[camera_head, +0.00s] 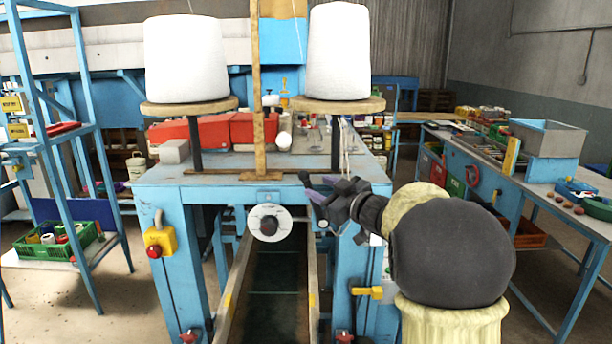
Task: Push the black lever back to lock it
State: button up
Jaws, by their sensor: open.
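A round white dial (258,214) is mounted on the front of the blue machine table (160,181). A small black handle (268,226) sits at its centre and is the only black lever-like part I can make out. Whether it is locked cannot be told. My gripper (306,185) is open and empty, up and to the right of the dial, at the table's front edge. It points left, apart from the dial as far as I can tell. My wrist and arm hide part of the table's right leg.
Two white thread cones (187,60) (338,52) stand on round wooden discs above the table. A wooden post (257,90) rises between them. A yellow box with a red button (159,241) is on the left leg, and a yellow lever (367,292) on the right. A conveyor (272,290) runs below.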

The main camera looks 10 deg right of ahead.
aim_at(309, 182)
jog(key=p+x, duration=0.2)
jog(key=x, duration=0.4)
jog(key=shift+w+a, duration=0.1)
jog(key=shift+w, duration=0.1)
jog(key=shift+c, duration=0.4)
grip_shut()
